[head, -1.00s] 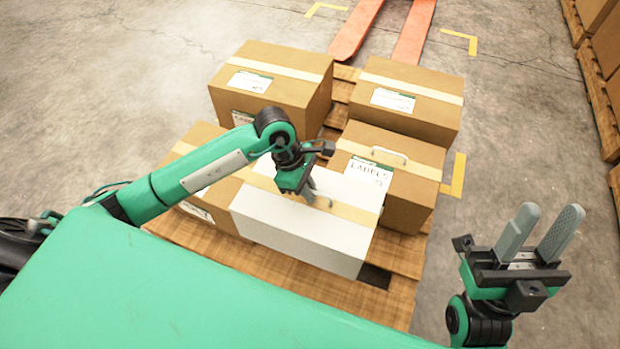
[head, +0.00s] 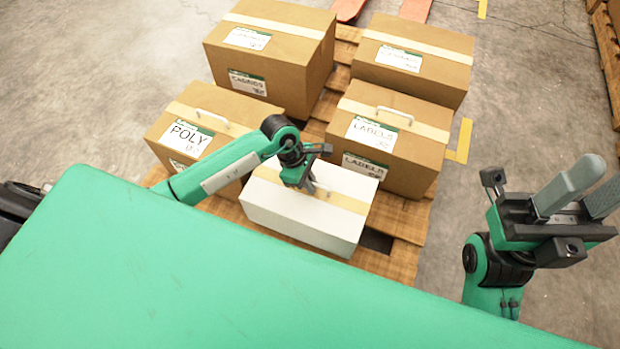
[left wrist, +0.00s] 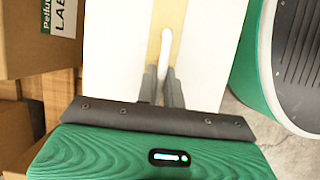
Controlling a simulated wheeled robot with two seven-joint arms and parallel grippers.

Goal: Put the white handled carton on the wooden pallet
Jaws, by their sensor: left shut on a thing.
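The white carton (head: 302,219) with a tan tape strip is at the front of the wooden pallet (head: 402,262), in front of the brown boxes. Whether it rests on the boards or hangs just above them I cannot tell. My left gripper (head: 312,188) is at the top of the carton, shut on its white handle. In the left wrist view the handle (left wrist: 165,52) runs between the two grey fingers (left wrist: 160,90), and the carton top (left wrist: 205,60) lies beyond them. My right gripper (head: 570,195) is open and empty, off to the right of the pallet.
On the pallet stand a brown POLY box (head: 178,125), a LABELS box (head: 405,140) and two boxes behind, a left one (head: 290,65) and a right one (head: 430,75). Orange forks (head: 415,10) lie behind. Bare pallet boards show at the front right. More boxes stand at the far right.

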